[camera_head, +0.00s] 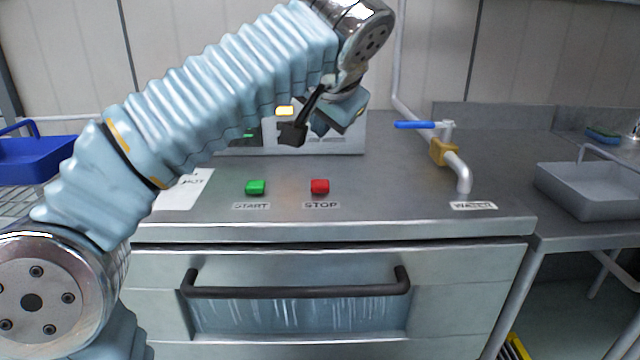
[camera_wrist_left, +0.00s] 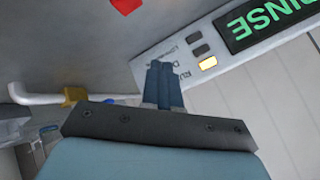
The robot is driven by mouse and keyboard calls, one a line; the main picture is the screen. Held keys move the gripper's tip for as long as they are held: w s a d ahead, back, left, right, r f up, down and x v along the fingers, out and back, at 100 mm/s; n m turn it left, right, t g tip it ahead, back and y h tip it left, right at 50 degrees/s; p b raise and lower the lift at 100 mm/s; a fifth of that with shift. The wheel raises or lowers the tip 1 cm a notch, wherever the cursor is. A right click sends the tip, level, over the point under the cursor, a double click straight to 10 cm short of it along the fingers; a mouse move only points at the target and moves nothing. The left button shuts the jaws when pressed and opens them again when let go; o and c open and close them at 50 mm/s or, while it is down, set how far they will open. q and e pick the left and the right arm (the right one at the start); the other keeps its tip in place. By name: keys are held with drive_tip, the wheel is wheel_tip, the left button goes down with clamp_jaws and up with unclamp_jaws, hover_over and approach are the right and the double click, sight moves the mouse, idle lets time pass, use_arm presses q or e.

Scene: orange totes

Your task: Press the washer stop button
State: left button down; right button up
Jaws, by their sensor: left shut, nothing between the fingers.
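The red stop button (camera_head: 320,187) sits on the washer's grey top (camera_head: 400,205), above a STOP label. The green start button (camera_head: 255,188) is to its left. My left gripper (camera_head: 338,117) is above and behind the red button, in front of the control box, and does not touch the button. In the left wrist view its blue fingers (camera_wrist_left: 163,85) are together and empty. The red button (camera_wrist_left: 126,5) shows at that view's top edge, apart from the fingers. My right gripper is not in view.
The control box (camera_head: 350,140) stands at the back; its display (camera_wrist_left: 265,18) reads RINSE and a yellow light is lit. A blue crate (camera_head: 35,158) is at left.

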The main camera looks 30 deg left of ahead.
use_arm(q)
drive_tip(key=b, duration=0.4)
hover_over(322, 185)
wheel_tip(322, 185, down, 5)
drive_tip(key=shift+r, duration=0.15)
drive_tip(key=shift+f+b, duration=0.6)
drive_tip(key=shift+f, duration=0.3)
drive_tip(key=shift+f, duration=0.1)
idle(0.8)
drive_tip(key=shift+f, duration=0.3)
drive_tip(key=shift+f+b, duration=0.45)
drive_tip(key=shift+b, duration=0.15)
idle(0.4)
idle(0.4)
drive_tip(key=shift+r+p, duration=0.9)
drive_tip(key=shift+r, duration=0.1)
